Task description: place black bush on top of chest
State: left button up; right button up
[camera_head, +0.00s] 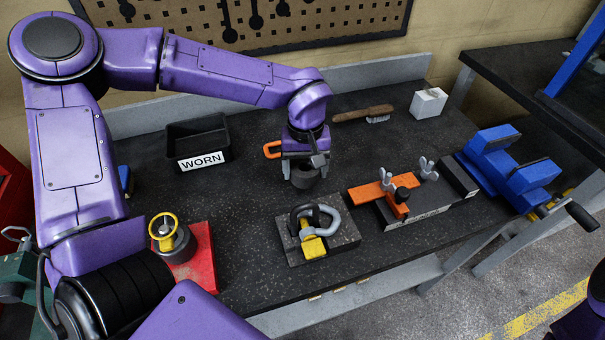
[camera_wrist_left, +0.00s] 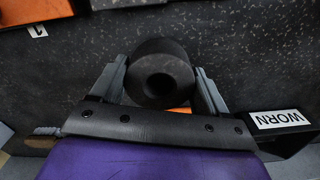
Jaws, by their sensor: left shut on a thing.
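The black bush (camera_head: 304,180) is a dark cylinder with a round hole in its end. My left gripper (camera_head: 304,165) is shut on it above the middle of the dark workbench (camera_head: 250,190). In the left wrist view the bush (camera_wrist_left: 160,75) sits between the two grey fingers, its hole facing the camera. Whether it touches the bench is hard to tell. A red body at the left edge (camera_head: 12,190) may be the chest; only part shows, and its top is mostly hidden. My right gripper is out of view.
A black bin labelled WORN (camera_head: 200,160) stands at the back left. A shackle block (camera_head: 316,242) lies in front of the gripper. An orange clamp fixture (camera_head: 400,200) and blue vise (camera_head: 505,170) are to the right. A red plate (camera_head: 200,265) holds a yellow-topped part.

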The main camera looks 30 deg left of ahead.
aim_at(300, 179)
pick_arm(q)
jog(key=f, duration=0.1)
jog(key=s+f, duration=0.1)
jog(key=a+f, duration=0.1)
jog(key=shift+s, duration=0.15)
jog(key=shift+w+d+f, duration=0.15)
jog(key=shift+w+f, duration=0.15)
jog(key=shift+f, duration=0.05)
jog(key=o, duration=1.6)
jog(key=shift+s, duration=0.1)
jog(key=shift+c, duration=0.2)
